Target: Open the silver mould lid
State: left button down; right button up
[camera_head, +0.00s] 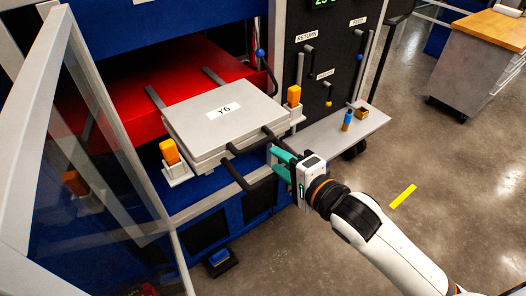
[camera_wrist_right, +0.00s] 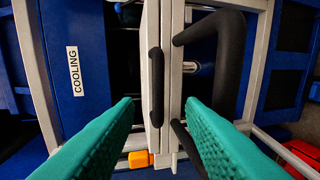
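The silver mould (camera_head: 192,122), labelled Y6, lies flat with its lid down at the front of the red press bed. A short black handle on the mould's front shows in the right wrist view (camera_wrist_right: 156,88). A larger black handle (camera_head: 236,174) sticks out below it and also shows in the wrist view (camera_wrist_right: 232,62). My right gripper (camera_head: 273,162) is at the mould's front right. Its teal fingers are apart, and the short handle appears between them in the wrist view (camera_wrist_right: 160,104), with no visible contact. My left gripper is not in view.
Orange-topped blocks (camera_head: 170,152) (camera_head: 294,96) stand at the mould's front corners. A clear framed door (camera_head: 75,110) stands at the left. A grey shelf (camera_head: 335,135) at the right holds a blue cylinder (camera_head: 347,120). The floor at the right is mostly clear.

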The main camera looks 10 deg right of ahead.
aim_at(259, 146)
jog(key=p+x, duration=0.1)
jog(key=x, duration=0.5)
jog(key=shift+w+a+r, duration=0.1)
jog(key=shift+w+a, duration=0.1)
jog(key=shift+w, duration=0.15)
grip_shut()
